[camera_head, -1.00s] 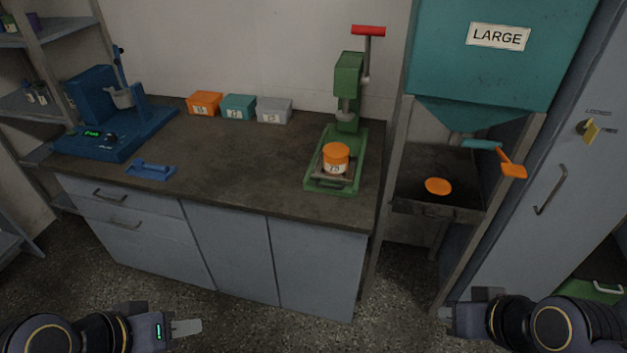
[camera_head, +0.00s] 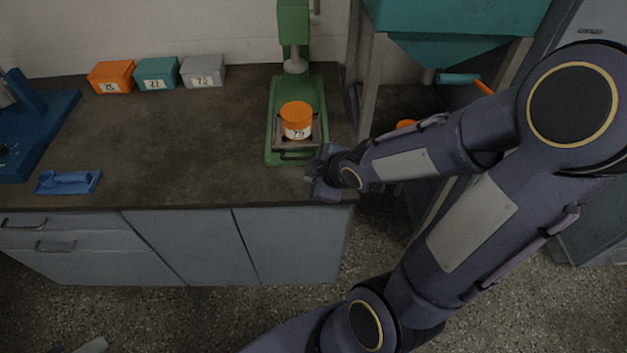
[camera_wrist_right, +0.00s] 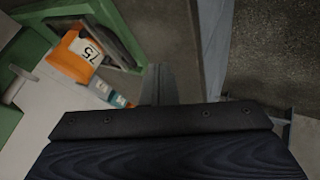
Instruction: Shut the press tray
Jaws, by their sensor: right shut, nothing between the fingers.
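The green press (camera_head: 293,30) stands near the counter's right end. Its dark tray (camera_head: 284,144) sits on the green base, forward of the ram, with a handle at its front. An orange-lidded jar labelled 75 (camera_head: 297,115) stands on the tray. In the right wrist view the jar (camera_wrist_right: 75,58) and tray (camera_wrist_right: 122,42) show at upper left. My right gripper (camera_head: 311,172) is shut and empty, close to the tray's front right corner; contact is unclear. Its fingers (camera_wrist_right: 158,86) show in the wrist view. Only a tip of my left gripper (camera_head: 92,345) shows at the bottom edge.
Orange (camera_head: 111,78), teal (camera_head: 157,74) and grey (camera_head: 203,72) boxes stand along the wall. A blue tool (camera_head: 68,182) lies at the counter's left, beside a blue machine (camera_head: 35,120). The middle counter is clear. A teal hopper (camera_head: 455,30) stands right.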

